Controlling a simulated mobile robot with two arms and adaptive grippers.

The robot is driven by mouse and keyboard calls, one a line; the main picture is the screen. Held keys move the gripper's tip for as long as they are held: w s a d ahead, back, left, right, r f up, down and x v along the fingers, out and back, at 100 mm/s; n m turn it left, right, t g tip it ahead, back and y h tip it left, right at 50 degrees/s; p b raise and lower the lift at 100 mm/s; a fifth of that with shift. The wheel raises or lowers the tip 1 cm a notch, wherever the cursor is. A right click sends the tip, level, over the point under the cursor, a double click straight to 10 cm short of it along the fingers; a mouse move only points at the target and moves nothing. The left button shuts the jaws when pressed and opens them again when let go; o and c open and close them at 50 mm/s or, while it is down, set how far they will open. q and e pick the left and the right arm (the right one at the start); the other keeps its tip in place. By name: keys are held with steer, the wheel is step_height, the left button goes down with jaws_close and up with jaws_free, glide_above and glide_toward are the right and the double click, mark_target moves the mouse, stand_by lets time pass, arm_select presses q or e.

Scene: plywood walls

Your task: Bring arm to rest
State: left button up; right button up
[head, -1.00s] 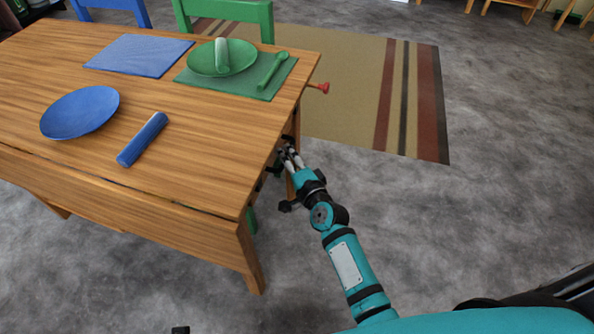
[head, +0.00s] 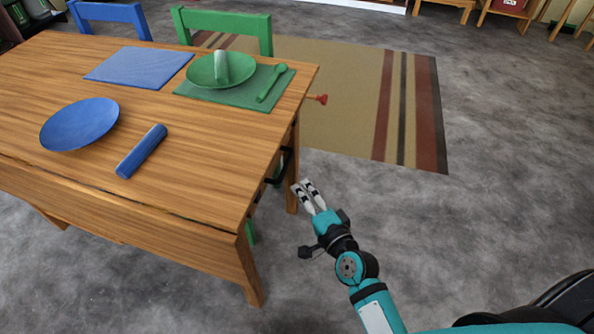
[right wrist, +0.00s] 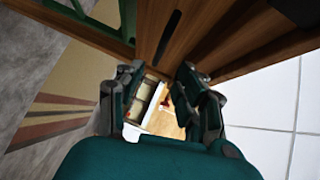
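My right arm reaches in from the lower right in the head view. Its gripper (head: 303,187) is beside the right end of the wooden table (head: 215,180), apart from it and below tabletop level. Its fingers are apart with nothing held between them. In the right wrist view the two fingers of the right gripper (right wrist: 158,78) stand on either side of a gap, with wooden furniture (right wrist: 205,25) beyond. My left gripper is not in view.
On the table are a blue plate (head: 80,124), a blue roll (head: 141,151), a blue mat (head: 139,66) and a green plate (head: 212,72) on a green mat (head: 225,97). A dark handle (head: 284,165) is at the table's right end.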

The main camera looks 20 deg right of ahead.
steer(key=s+f+n+g, duration=0.9)
steer(key=s+f+n, duration=0.4)
steer(key=f, duration=0.6)
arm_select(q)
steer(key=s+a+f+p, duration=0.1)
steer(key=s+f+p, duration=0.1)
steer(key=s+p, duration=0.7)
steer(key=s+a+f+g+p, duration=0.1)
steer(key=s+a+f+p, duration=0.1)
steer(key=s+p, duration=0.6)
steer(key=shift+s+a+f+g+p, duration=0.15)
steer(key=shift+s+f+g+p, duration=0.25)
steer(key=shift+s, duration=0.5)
arm_select(e)
steer(key=s+d+f+n+g+h, duration=0.1)
steer(key=s+d+f+g, duration=0.1)
steer(key=s, duration=0.7)
steer(key=s+d+f+n+g+h, duration=0.1)
steer(key=s+d+f+g, duration=0.1)
steer(key=s, duration=0.8)
steer(key=s+d+f+n+g+h, duration=0.1)
steer(key=s+d+f, duration=0.3)
steer(key=s, duration=0.5)
steer(key=shift+s+f+n+g, duration=0.2)
steer(key=shift+f+n+g, duration=0.25)
steer(key=shift+f, duration=0.5)
